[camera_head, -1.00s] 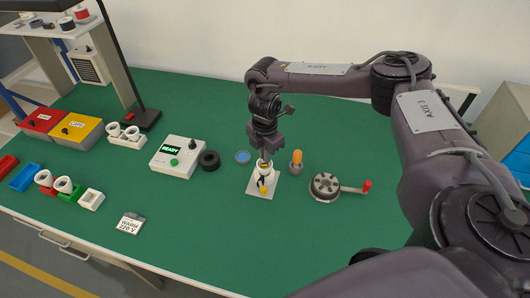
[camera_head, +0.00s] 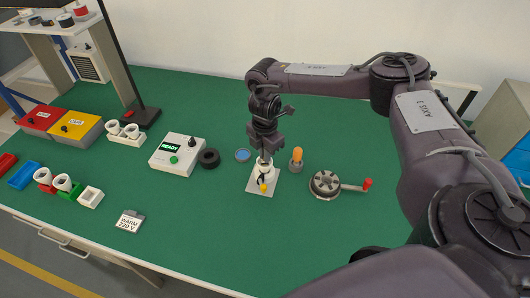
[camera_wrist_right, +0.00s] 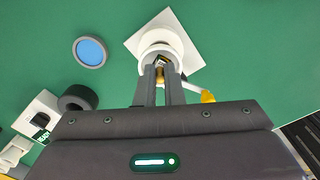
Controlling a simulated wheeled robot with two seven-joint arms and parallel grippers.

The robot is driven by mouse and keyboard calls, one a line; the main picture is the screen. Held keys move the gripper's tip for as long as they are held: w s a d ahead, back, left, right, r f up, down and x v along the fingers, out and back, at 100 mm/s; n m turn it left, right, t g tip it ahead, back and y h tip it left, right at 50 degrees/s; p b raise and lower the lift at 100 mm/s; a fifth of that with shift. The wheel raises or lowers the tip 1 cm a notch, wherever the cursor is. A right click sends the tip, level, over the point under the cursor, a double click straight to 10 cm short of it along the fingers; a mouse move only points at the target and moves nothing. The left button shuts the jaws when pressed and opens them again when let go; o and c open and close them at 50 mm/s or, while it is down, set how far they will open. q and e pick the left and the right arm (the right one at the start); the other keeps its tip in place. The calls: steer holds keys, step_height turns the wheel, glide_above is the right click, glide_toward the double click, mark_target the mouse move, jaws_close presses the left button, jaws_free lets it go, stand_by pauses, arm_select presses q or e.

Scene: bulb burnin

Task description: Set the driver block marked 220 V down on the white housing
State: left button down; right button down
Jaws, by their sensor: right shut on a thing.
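A white round housing (camera_head: 263,174) stands on a white square plate, with a yellow-knobbed lever at its front. My right gripper (camera_head: 265,158) points straight down over it, shut on a small block. In the right wrist view the fingertips (camera_wrist_right: 161,69) reach the mouth of the round housing (camera_wrist_right: 157,40). The held block (camera_wrist_right: 163,59) shows only as a small dark and gold piece between them; any 220 V mark is hidden. I cannot tell whether it touches the housing. A tag reading WARM 220 V (camera_head: 129,222) lies at the front left. My left gripper is not in view.
An orange-tipped bulb holder (camera_head: 297,160) stands close right of the housing, with a crank wheel (camera_head: 325,184) beyond. A blue disc (camera_head: 243,155), black ring (camera_head: 209,158) and READY tester (camera_head: 178,155) stand to the left. The front middle of the green mat is clear.

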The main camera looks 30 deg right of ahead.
stand_by(0.4)
steer(key=c, duration=1.5)
jaws_free()
step_height(320, 180, up, 8)
steer(key=shift+f+b, duration=0.1)
steer(key=shift+b, duration=0.45)
